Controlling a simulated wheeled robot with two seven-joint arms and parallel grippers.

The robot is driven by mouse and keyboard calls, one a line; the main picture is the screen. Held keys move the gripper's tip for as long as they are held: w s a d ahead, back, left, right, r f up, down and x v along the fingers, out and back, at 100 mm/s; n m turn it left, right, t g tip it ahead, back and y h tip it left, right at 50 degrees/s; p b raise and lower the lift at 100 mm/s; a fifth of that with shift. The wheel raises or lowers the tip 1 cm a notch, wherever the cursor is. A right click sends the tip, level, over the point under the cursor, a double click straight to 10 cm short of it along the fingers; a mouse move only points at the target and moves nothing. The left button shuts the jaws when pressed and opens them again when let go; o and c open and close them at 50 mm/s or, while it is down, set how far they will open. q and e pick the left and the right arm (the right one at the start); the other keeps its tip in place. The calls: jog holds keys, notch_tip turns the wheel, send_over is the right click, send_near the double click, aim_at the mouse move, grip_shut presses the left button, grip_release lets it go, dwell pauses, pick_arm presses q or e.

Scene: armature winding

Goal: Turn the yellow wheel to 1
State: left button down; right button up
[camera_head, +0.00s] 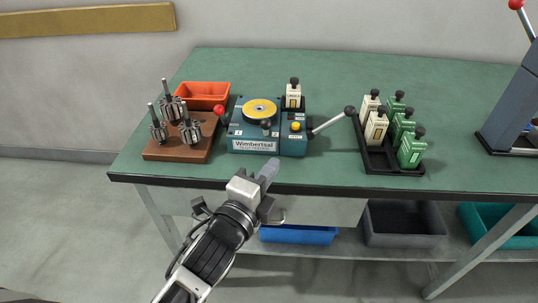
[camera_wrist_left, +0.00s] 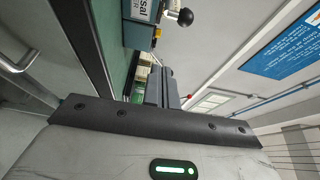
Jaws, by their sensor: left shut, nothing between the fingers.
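The yellow wheel (camera_head: 259,109) lies flat on top of the blue-green Wimbertsal machine (camera_head: 266,133) near the table's left side. A dark knob stands at the wheel's front right. The number the wheel is set to is too small to read. My left gripper (camera_head: 269,170) is shut and empty, in front of the machine at the table's front edge, apart from the wheel. In the left wrist view the gripper fingers (camera_wrist_left: 160,88) are together, and part of the machine (camera_wrist_left: 143,25) shows at the top. My right gripper is not in view.
A red-knobbed lever (camera_head: 219,110) and a black-knobbed lever (camera_head: 349,111) stick out from the machine's sides. A wooden block with metal armatures (camera_head: 163,152) stands left, an orange bin (camera_head: 203,89) behind it. A black tray (camera_head: 377,161) with cream and green pieces stands right.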

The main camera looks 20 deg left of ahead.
pick_arm(q)
jog(key=w, duration=0.5)
jog(key=w+d, duration=0.1)
jog(key=w, duration=0.2)
jog(key=shift+w, duration=0.3)
jog(key=a, duration=0.3)
jog(key=shift+s+p, duration=0.1)
jog(key=shift+p, duration=0.3)
jog(key=shift+s+a, duration=0.1)
jog(key=shift+a, duration=0.3)
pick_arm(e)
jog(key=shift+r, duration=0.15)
